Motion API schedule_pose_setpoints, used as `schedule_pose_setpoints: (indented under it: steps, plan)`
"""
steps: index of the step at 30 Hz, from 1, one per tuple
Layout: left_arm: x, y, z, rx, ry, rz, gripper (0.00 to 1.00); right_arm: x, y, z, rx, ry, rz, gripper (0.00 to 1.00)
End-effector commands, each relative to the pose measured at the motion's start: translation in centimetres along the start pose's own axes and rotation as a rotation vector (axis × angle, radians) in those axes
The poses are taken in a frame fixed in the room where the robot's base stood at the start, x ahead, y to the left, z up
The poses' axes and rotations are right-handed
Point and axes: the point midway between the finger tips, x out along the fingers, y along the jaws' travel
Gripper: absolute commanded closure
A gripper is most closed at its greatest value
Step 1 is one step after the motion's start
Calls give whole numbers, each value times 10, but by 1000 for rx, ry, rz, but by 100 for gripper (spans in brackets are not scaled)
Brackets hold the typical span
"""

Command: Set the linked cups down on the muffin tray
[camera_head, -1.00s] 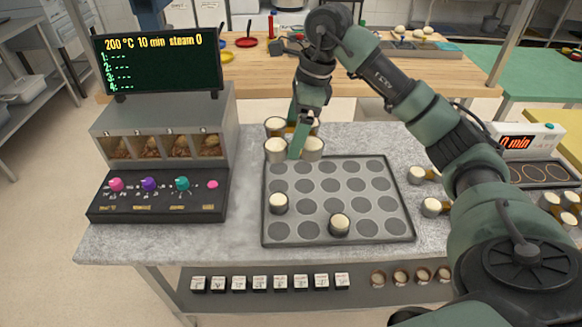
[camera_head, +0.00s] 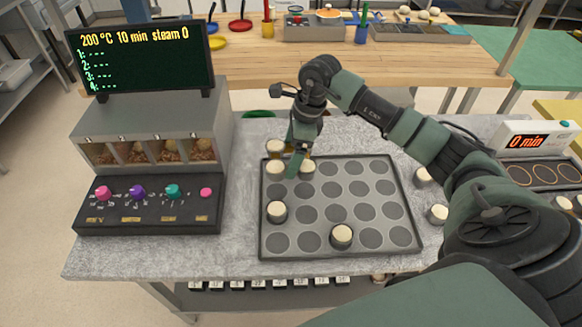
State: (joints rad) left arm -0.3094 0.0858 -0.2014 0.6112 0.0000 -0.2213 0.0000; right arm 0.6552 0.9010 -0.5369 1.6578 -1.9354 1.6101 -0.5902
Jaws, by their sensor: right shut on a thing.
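The dark muffin tray (camera_head: 320,201) lies on the grey counter, with rows of round hollows. My right gripper (camera_head: 291,168) is shut on the linked cups (camera_head: 275,171), pale-topped cups in a cluster. It holds them at the tray's far left corner. One cup of the cluster shows right of the fingers (camera_head: 306,166) and one shows behind (camera_head: 276,147); the fingers and wrist hide the rest. I cannot tell whether the cups touch the tray. Two single cups stand on the tray, one at the left (camera_head: 277,211) and one near the front (camera_head: 341,236). My left gripper is not in view.
A control box (camera_head: 150,205) with knobs and a display stands left of the tray. Loose cups (camera_head: 437,214) stand right of the tray, partly beside my arm. A small device with a red display (camera_head: 525,141) is at the right. Most of the tray's middle and right is free.

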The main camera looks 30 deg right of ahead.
Motion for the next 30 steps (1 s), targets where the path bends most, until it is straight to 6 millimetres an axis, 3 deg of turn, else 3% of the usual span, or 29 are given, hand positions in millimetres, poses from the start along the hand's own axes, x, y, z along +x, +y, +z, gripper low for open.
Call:
schedule_pose_setpoints:
  steps: [3,8,16,27,28,30]
  plan:
    - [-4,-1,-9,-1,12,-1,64,16,0,-4,0,-1,1,63]
    - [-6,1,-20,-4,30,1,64,25,0,-6,-1,-1,-1,63]
    - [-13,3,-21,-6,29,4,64,60,1,-15,0,-1,2,63]
    - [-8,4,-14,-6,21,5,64,68,0,-17,-2,-2,-2,63]
    - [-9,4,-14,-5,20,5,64,67,0,-17,-2,-1,-2,5]
    - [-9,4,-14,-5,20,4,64,66,0,-17,-2,-1,-1,0]
